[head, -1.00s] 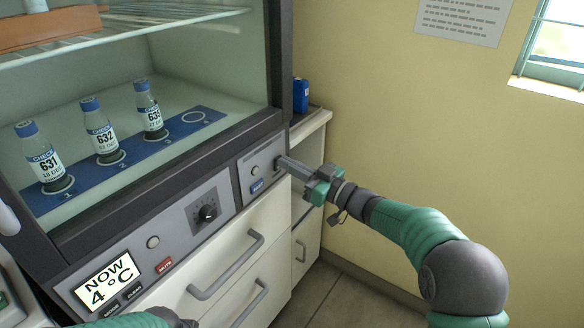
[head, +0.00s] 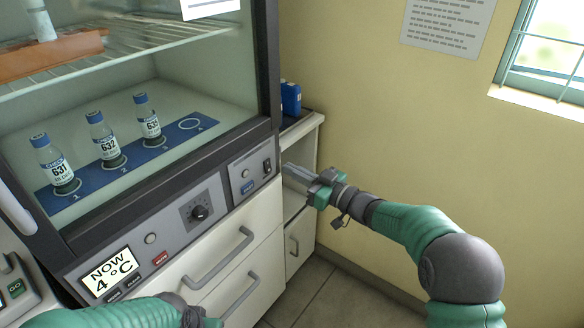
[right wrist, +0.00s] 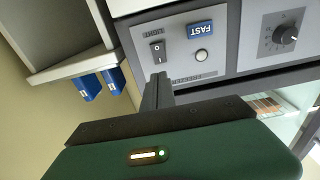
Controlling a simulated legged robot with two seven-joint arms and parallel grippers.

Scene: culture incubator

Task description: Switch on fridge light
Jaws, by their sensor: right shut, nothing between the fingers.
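The black LIGHT rocker switch (head: 267,166) is on the right end of the fridge's grey control panel. It also shows in the right wrist view (right wrist: 157,52), with its marks visible; which way it is tipped I cannot tell. My right gripper (head: 287,169) is shut and empty, its fingertips just right of the switch in the head view. In the right wrist view the shut fingers (right wrist: 158,80) end just below the switch, with a small gap in the picture. Of my left arm, only a green and dark part shows at the bottom of the head view; its fingers are hidden.
Beside the switch are a blue FAST button (right wrist: 200,30) and a round light button (right wrist: 201,56). A dial (head: 199,212) and a display reading NOW 4°C (head: 112,273) are further left. Bottles stand behind the glass. Drawer handles (head: 218,258) stick out below.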

